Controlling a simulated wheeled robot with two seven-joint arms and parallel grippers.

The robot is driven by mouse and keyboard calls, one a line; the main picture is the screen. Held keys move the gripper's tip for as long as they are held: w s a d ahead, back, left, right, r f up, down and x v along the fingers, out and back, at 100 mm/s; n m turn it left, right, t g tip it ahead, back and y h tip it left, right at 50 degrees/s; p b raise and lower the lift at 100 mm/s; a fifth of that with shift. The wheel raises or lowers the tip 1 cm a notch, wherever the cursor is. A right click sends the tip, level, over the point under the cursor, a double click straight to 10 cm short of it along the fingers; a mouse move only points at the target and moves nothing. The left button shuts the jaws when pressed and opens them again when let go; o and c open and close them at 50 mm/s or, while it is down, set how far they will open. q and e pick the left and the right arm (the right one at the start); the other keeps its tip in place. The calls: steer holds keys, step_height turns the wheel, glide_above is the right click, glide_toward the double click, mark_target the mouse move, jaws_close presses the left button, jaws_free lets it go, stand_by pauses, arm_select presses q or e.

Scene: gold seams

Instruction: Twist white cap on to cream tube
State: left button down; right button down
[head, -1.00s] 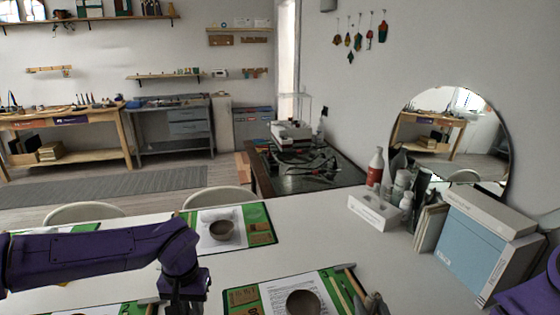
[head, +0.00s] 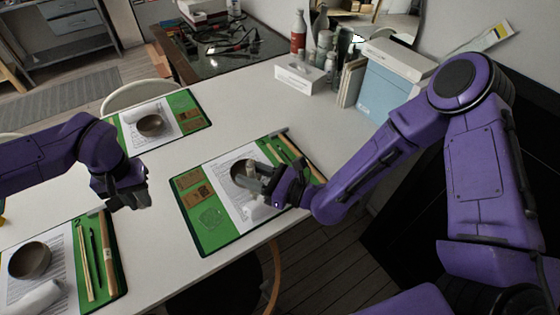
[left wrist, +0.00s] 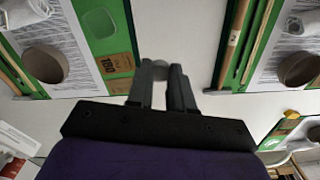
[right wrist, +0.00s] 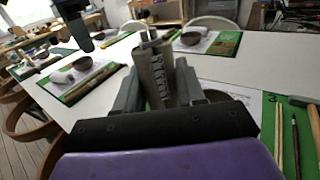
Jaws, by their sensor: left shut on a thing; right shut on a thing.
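My right gripper (head: 266,184) is shut on the cream tube (right wrist: 156,75), which stands roughly upright between the fingers in the right wrist view. The tube's narrow neck (right wrist: 146,38) points up and looks bare. In the head view the tube is small, over the near mat's bowl. My left gripper (head: 135,198) hangs over bare table to the left, apart from the tube. In the left wrist view its fingers (left wrist: 164,75) are close together on a small pale thing (left wrist: 160,64), probably the white cap, mostly hidden by the fingers.
Green mats (head: 207,237) carry paper sheets, wooden tools and bowls; one bowl (head: 30,260) is at the lower left, another (head: 151,125) farther back. A white box (head: 300,77), bottles (head: 298,32) and a blue box file (head: 385,95) stand at the back right.

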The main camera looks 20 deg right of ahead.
steer(key=a+n+g+y, duration=0.2)
steer(key=a, duration=0.1)
steer(key=a+n+g, duration=0.1)
steer(key=g, duration=0.1)
steer(key=shift+a+f+y, duration=0.3)
steer(key=shift+y, duration=0.1)
arm_select(q)
steer(key=d+r+n, duration=0.1)
steer(key=d+r, duration=0.5)
steer(key=d, duration=0.5)
steer(key=d+r+n, duration=0.2)
steer(key=d+r, duration=0.4)
steer(key=d, duration=0.4)
steer(key=shift+s+d+r, duration=0.15)
steer(key=shift+s+d, duration=0.05)
steer(key=shift+d, duration=0.15)
